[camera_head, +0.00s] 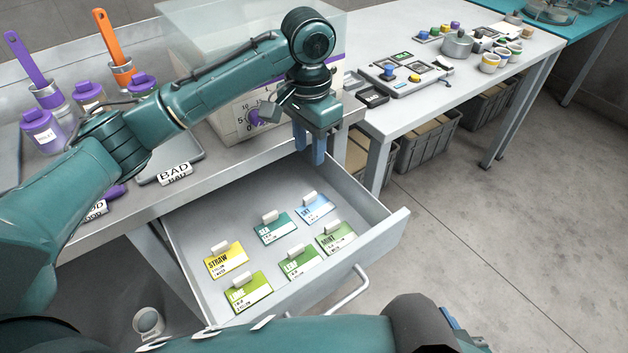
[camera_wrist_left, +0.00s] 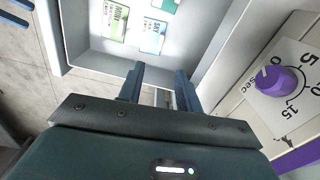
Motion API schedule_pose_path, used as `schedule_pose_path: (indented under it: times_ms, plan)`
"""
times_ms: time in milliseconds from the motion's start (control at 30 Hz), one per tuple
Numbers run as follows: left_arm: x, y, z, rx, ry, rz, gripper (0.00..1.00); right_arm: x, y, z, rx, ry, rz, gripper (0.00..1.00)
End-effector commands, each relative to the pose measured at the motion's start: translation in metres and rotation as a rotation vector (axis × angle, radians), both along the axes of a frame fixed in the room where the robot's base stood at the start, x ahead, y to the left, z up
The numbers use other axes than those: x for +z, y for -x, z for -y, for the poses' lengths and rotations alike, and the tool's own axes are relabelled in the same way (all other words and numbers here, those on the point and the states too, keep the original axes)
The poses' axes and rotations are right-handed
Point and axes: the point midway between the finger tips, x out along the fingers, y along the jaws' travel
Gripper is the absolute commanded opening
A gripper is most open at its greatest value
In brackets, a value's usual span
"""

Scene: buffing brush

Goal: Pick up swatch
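Several labelled swatches with white grips lie in the open drawer (camera_head: 185,240): yellow STRAW (camera_head: 226,262), teal SEA (camera_head: 275,230), blue SKY (camera_head: 316,211), green LIME (camera_head: 247,294), green LEED-like (camera_head: 301,265) and green MINT (camera_head: 336,241). My left gripper (camera_head: 318,148) hangs over the drawer's back right end, above and behind the SKY swatch. In the left wrist view its two blue fingers (camera_wrist_left: 160,86) are apart with nothing between them. Some swatches show beyond the fingers, including a green one (camera_wrist_left: 115,19). My right arm crosses the bottom; its gripper (camera_head: 450,318) is mostly hidden.
A machine with a purple dial (camera_head: 256,116) stands on the bench just behind the drawer; the dial also shows in the left wrist view (camera_wrist_left: 271,81). A white table (camera_head: 410,115) stands right.

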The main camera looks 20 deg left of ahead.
Motion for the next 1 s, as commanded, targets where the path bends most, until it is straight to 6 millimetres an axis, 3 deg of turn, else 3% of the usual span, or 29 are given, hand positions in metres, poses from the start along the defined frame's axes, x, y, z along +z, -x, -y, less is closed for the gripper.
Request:
schedule_pose_path:
  times_ms: [167, 400, 667, 1000]
  plan:
    - [-0.018, 0.0, -0.001, 0.001, -0.002, -0.003, 0.35, -0.005, 0.003, 0.0, 0.0, -0.002, -0.008, 0.43]
    - [-0.063, 0.001, 0.0, 0.001, -0.002, -0.002, 0.35, -0.01, 0.005, -0.001, -0.001, -0.012, -0.014, 0.43]
    - [-0.084, 0.001, -0.001, 0.0, -0.001, 0.001, 0.35, -0.007, 0.003, -0.002, -0.002, -0.02, -0.008, 0.43]
    - [-0.128, 0.004, -0.003, 0.001, -0.001, -0.001, 0.35, -0.01, 0.003, -0.002, -0.006, -0.031, -0.005, 0.43]
